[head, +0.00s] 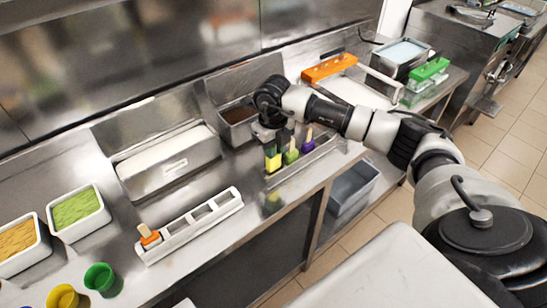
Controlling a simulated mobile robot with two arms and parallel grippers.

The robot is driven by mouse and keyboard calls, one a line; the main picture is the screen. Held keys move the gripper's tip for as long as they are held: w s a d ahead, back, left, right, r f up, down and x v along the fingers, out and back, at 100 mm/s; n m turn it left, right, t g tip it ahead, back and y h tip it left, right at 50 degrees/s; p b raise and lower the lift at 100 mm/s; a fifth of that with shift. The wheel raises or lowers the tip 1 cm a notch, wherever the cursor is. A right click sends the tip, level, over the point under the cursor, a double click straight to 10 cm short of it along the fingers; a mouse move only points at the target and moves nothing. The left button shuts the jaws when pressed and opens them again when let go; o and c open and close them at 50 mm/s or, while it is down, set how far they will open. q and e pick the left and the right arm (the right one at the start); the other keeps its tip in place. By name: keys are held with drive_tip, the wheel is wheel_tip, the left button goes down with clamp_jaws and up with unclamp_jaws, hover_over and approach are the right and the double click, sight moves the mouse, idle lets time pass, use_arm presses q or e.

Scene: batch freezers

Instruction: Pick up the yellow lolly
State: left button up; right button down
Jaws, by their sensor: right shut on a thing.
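The yellow lolly (273,163) is at the left end of a row of lollies on the metal counter. My right gripper (270,147) points down and is shut on its upper part, hiding the stick. The lolly hangs upright at the metal holder (318,154); I cannot tell whether its lower end is clear of it. A green lolly (291,156) and a purple lolly (306,146) stand just right of it. My left gripper is not in view.
Tubs of green (77,211) and orange (16,241) toppings and small cups stand at left. An orange-topped mould (329,67) lies behind my right arm.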

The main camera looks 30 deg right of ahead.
drive_tip(key=s+d+r+b, duration=0.45)
drive_tip(key=d+r, duration=0.35)
drive_tip(key=d, duration=0.2)
wheel_tip(320, 180, up, 7)
drive_tip(key=p, duration=0.6)
drive_tip(key=shift+s+d, duration=0.2)
drive_tip(key=shift+s, duration=0.2)
drive_tip(key=shift+f, duration=0.1)
